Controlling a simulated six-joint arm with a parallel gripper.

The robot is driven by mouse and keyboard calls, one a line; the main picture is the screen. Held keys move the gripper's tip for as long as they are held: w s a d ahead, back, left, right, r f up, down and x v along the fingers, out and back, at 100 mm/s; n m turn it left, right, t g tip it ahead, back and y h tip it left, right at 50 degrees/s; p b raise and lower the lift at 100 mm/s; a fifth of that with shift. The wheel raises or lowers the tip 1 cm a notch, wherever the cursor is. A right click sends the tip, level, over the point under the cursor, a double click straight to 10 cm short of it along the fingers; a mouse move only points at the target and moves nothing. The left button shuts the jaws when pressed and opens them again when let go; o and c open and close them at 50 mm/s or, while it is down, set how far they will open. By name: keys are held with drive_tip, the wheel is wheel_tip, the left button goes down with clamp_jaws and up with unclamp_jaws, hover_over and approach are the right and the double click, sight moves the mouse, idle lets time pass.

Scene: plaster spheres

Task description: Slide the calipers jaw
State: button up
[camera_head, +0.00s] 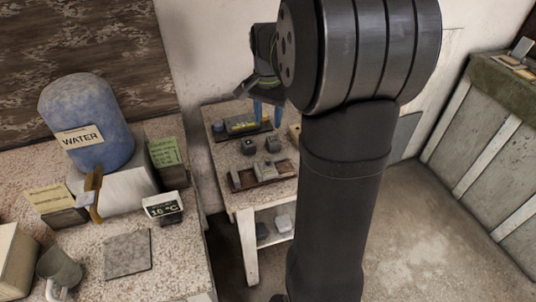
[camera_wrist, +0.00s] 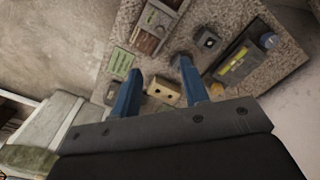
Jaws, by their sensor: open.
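A long dark tool with a yellow strip and a blue knob, probably the calipers (camera_head: 243,127), lies at the back of the small table; its jaw cannot be made out. It also shows at the right in the wrist view, as a dark body with a yellow panel (camera_wrist: 235,63). My gripper (camera_head: 267,118) is open, with its blue fingers apart, at the right end of this tool in the head view. In the wrist view my gripper (camera_wrist: 160,68) points at the table, and the tool lies to the right of both fingers. Nothing is held.
A wooden block with two holes (camera_wrist: 163,90) shows between my fingers. Small grey blocks (camera_head: 248,146) and a brown compartment tray (camera_head: 262,174) are on the small table (camera_head: 229,200). A stone counter with a blue water jug (camera_head: 86,122) stands at the left. My arm hides the table's right side.

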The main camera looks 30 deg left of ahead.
sight(268, 158)
wheel_tip(268, 158, down, 15)
drive_tip(key=shift+r, duration=0.1)
idle(0.3)
clamp_jaws()
